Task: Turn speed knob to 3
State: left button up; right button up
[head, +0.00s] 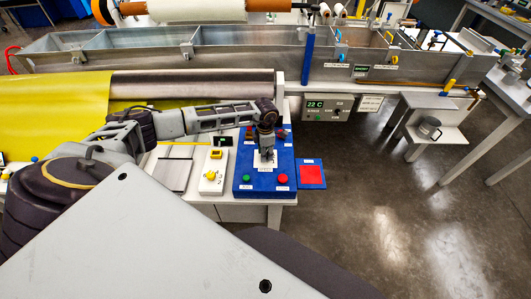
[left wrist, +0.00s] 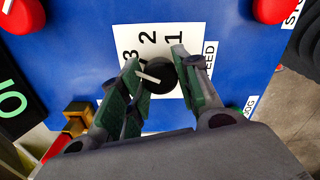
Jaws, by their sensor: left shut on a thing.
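The speed knob (left wrist: 162,79) is a round black knob with a white pointer line. It sits on a white plate (left wrist: 122,36) marked 1, 2 and 3, with a partly hidden SPEED label. The pointer aims left in the left wrist view, toward the 3 side; whether it lines up exactly I cannot tell. My left gripper (left wrist: 155,76) is shut on the knob, with one green-padded finger on each side. In the head view my left gripper (head: 266,153) points down over the blue control panel (head: 246,184) and hides the knob. My right gripper is not in view.
A green button (head: 246,178) and a red button (head: 283,178) stand near the panel's front edge. A white box with a yellow knob (head: 211,175) is to the left, a red pad (head: 311,174) to the right. A long metal bath (head: 235,67) runs behind.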

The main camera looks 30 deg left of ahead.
pick_arm(q)
jog(key=shift+w, duration=0.1)
jog(key=o, duration=1)
notch_tip(320, 180, up, 12)
dwell(0.4)
dwell(0.5)
